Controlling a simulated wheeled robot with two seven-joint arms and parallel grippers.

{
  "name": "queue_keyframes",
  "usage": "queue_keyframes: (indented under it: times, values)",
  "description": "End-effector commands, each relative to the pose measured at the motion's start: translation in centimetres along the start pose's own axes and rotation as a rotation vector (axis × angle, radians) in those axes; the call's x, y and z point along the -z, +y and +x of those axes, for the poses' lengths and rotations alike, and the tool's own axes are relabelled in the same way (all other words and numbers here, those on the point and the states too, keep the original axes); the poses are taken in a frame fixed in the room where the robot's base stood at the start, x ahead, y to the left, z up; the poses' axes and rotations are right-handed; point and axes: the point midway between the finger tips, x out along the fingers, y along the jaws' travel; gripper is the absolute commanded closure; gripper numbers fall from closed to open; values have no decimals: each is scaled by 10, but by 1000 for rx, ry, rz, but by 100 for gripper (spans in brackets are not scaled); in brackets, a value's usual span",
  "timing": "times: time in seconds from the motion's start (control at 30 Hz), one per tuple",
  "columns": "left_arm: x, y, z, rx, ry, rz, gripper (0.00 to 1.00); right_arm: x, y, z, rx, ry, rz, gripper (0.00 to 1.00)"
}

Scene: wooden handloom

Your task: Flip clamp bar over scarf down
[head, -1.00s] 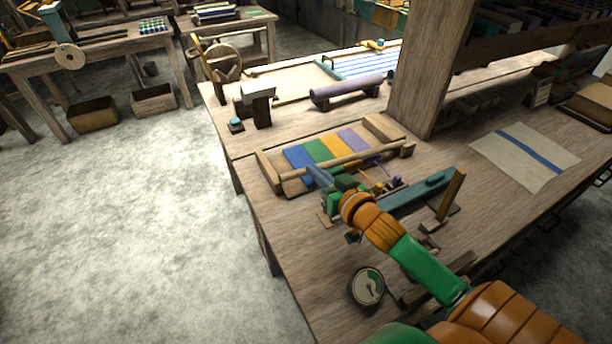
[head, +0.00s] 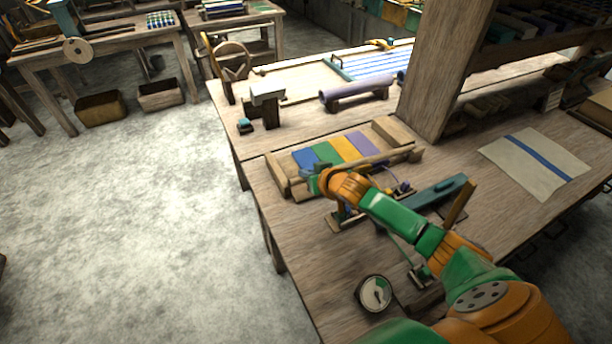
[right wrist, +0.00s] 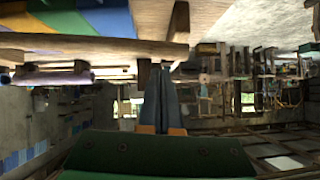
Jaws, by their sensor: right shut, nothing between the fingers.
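The scarf (head: 341,149), with blue, green, yellow and purple bands, lies in a low wooden frame on the bench. The clamp bar (head: 388,158), a long wooden bar, runs along the scarf's near side in the head view. My right gripper (head: 314,184) is at the near left part of the frame, largely hidden by its orange wrist. In the right wrist view my right gripper (right wrist: 163,66) is shut and empty, its tips close to the wooden bar (right wrist: 95,45); I cannot tell whether they touch. The scarf shows there at the top left (right wrist: 80,20). My left gripper is out of view.
A round dial gauge (head: 375,293) lies near the bench's front edge. A teal beam (head: 440,192) and small parts sit right of the frame. A wooden post (head: 437,80) stands behind, with a striped cloth (head: 535,162) at right. The bench left of the gauge is bare.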

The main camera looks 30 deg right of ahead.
Motion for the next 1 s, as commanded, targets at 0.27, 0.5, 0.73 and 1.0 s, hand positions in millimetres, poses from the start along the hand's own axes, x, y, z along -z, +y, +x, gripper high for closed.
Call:
queue_keyframes:
  times: [0.27, 0.5, 0.73, 1.0]
  values:
    - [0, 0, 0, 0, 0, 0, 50, -10, 0, 9, 0, 1, 0, 100]
    - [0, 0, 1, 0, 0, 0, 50, -11, 0, 10, 0, 1, 0, 100]
    - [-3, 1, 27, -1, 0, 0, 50, -39, 0, 29, 0, 0, 2, 100]
    - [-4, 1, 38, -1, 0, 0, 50, -57, -1, 40, -1, -3, 1, 100]
